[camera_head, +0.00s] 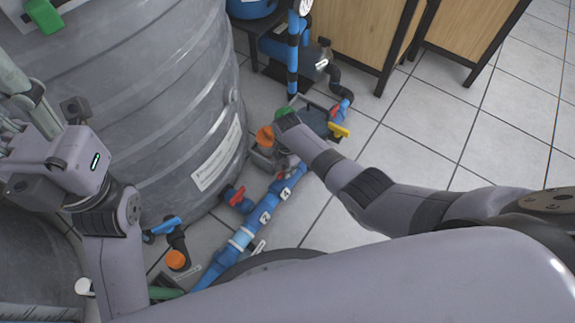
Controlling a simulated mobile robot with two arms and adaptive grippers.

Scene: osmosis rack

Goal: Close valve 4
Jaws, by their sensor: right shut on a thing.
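A blue pipe (243,238) runs along the floor beside the tank, with small white number labels. The label reading 4 (286,194) is near its upper end, and a small red part, seemingly the valve 4 handle (281,180), shows just above it. My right gripper (279,166) reaches down to the pipe there and is shut on what looks like this handle; its fingertips are small and partly hidden. My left gripper (22,98) is raised at the left edge, away from the pipe. Its fingertips are partly cut off, so its opening is unclear.
A large grey ribbed tank (155,80) stands close left of the pipe. Other valves have a red handle (238,196), a blue handle (166,225) and a yellow handle (339,130). Wooden cabinets (358,35) stand behind. Tiled floor (430,130) is clear at right.

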